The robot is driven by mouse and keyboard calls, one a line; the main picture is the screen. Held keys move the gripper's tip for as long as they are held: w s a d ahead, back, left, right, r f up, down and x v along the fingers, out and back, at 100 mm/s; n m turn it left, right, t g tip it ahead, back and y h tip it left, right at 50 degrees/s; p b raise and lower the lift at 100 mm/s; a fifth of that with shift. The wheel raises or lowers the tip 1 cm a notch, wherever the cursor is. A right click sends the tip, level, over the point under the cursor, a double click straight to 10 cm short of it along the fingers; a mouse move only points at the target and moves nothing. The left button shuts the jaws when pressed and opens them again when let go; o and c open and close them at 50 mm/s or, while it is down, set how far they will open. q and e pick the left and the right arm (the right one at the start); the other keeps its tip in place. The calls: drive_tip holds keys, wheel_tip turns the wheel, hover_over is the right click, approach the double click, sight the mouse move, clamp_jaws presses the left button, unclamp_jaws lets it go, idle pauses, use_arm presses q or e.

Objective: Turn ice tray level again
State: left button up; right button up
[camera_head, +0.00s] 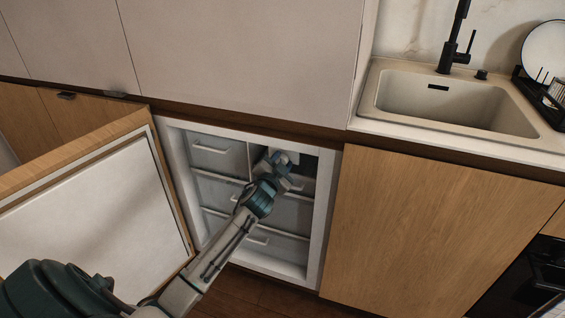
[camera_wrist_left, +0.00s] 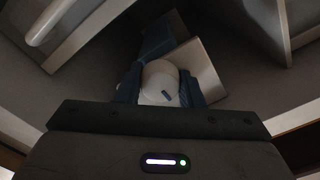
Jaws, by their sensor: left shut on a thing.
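My left gripper (camera_head: 280,165) reaches into the open freezer compartment (camera_head: 327,190) at its upper right section. In the left wrist view my left gripper (camera_wrist_left: 160,92) is shut on a white round knob (camera_wrist_left: 160,75) with a small blue mark. A pale square panel (camera_wrist_left: 203,68) lies behind the knob and looks tilted in that view. A light part, probably the ice tray's housing (camera_head: 291,156), shows just beyond the gripper in the head view. The ice tray itself cannot be made out clearly, so its tilt cannot be told. My right gripper is not in view.
The freezer door (camera_head: 95,215) stands open to the left. Drawers with pale handles (camera_head: 212,150) fill the freezer's left and lower parts. A wooden cabinet front (camera_head: 430,235) is to the right, below the sink (camera_head: 455,105). The counter edge runs just above the opening.

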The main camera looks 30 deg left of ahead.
use_arm(q)
drive_tip(key=shift+f, duration=0.15)
drive_tip(key=o, duration=1)
drive_tip(key=shift+c, duration=0.2)
drive_tip(key=shift+s, duration=0.1)
drive_tip(key=v, duration=1)
drive_tip(key=shift+s, duration=0.35)
